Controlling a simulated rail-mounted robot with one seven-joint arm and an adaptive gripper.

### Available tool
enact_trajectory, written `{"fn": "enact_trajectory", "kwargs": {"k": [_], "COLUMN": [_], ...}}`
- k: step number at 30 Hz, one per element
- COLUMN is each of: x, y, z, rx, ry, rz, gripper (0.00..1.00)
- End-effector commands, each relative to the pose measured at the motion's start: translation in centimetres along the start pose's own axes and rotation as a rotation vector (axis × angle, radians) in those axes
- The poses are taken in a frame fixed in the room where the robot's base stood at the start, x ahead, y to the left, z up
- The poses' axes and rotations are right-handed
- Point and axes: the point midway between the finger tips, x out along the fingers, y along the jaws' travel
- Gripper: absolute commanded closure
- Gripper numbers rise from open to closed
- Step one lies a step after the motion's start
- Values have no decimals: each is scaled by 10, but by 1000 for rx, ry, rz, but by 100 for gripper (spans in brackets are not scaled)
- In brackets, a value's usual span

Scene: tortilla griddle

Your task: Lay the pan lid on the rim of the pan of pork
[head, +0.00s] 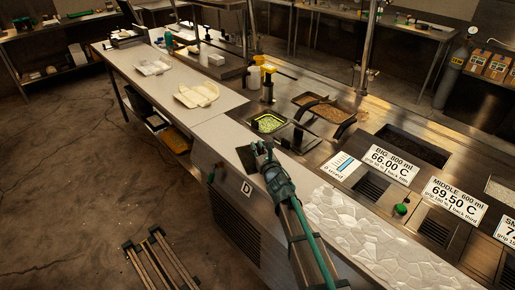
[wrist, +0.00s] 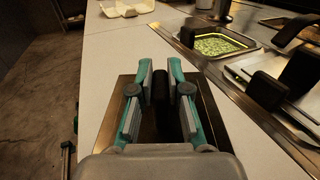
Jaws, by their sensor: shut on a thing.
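My gripper (head: 262,150) is over the near counter. In the wrist view its teal and grey fingers (wrist: 161,70) are shut on the black handle (wrist: 160,92) of a flat, square-cornered metal lid (wrist: 218,125). The lid (head: 244,157) shows as a dark plate at the gripper in the head view. It is level, at or just above the white counter; I cannot tell if it touches. A pan of brown, crumbly food (head: 324,112), which looks like the pork, stands behind and right of my gripper, with a dark handle in front of it.
A pan of green food (head: 268,123) sits in the steel worktop close behind the gripper. It also shows in the wrist view (wrist: 218,46). A yellow-topped dispenser (head: 267,82) stands behind it. Open white containers (head: 197,95) lie on the left counter, with bare surface around them.

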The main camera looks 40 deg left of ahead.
Motion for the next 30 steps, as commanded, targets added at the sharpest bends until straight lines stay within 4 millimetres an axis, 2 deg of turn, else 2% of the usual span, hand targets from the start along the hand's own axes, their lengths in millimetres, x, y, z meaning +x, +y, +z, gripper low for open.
{"fn": "enact_trajectory", "kwargs": {"k": [13,14,18,30], "x": [0,0,0,0], "y": [0,0,0,0], "z": [-4,-3,-2,1], "rx": [1,1,1,0], "ry": [-1,-1,-1,-1], "rz": [1,0,0,1], "gripper": [100,79,59,59]}}
